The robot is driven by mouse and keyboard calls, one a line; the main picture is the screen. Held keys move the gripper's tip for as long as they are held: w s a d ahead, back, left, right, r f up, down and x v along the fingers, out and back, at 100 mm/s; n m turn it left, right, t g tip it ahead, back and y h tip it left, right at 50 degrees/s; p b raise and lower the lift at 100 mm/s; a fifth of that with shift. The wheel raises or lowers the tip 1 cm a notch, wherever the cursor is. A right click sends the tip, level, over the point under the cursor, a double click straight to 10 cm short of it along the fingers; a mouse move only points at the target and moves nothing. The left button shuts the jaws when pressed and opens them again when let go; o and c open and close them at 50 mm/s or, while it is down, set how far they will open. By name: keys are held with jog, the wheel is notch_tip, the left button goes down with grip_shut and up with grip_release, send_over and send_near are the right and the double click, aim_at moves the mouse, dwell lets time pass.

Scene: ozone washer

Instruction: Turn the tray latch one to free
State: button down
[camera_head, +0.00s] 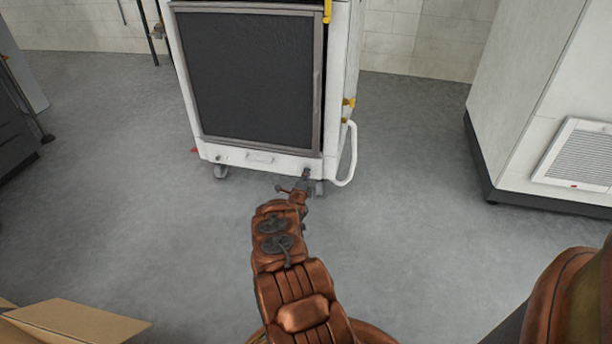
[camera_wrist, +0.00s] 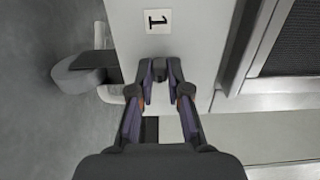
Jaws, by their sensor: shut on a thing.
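The white washer (camera_head: 342,60) stands upright ahead of me, with a pale tray front (camera_head: 260,160) and a small handle along its bottom edge. In the wrist view a label "1" (camera_wrist: 157,21) is on the pale front panel (camera_wrist: 195,35). Below that label, a small dark latch (camera_wrist: 159,67) sits between my fingertips. My gripper (camera_wrist: 160,82) is shut on this latch. In the head view my gripper (camera_head: 304,182) is at the lower right corner of the washer. Fingers and distance hide most of the latch, so its exact angle is unclear.
A white curved rail (camera_head: 350,155) runs down the washer's right side. Caster wheels (camera_head: 220,171) are under it. A white cabinet with a vent (camera_head: 580,155) stands at right. An open cardboard box (camera_head: 75,320) is at lower left. The grey floor between is clear.

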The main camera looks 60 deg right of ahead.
dwell(0.4)
jog(key=c, duration=1.2)
grip_release()
jog(key=shift+o, duration=0.2)
jog(key=shift+a, duration=0.15)
jog(key=v, duration=1.1)
jog(key=shift+s+a, duration=0.2)
jog(key=shift+a, duration=0.1)
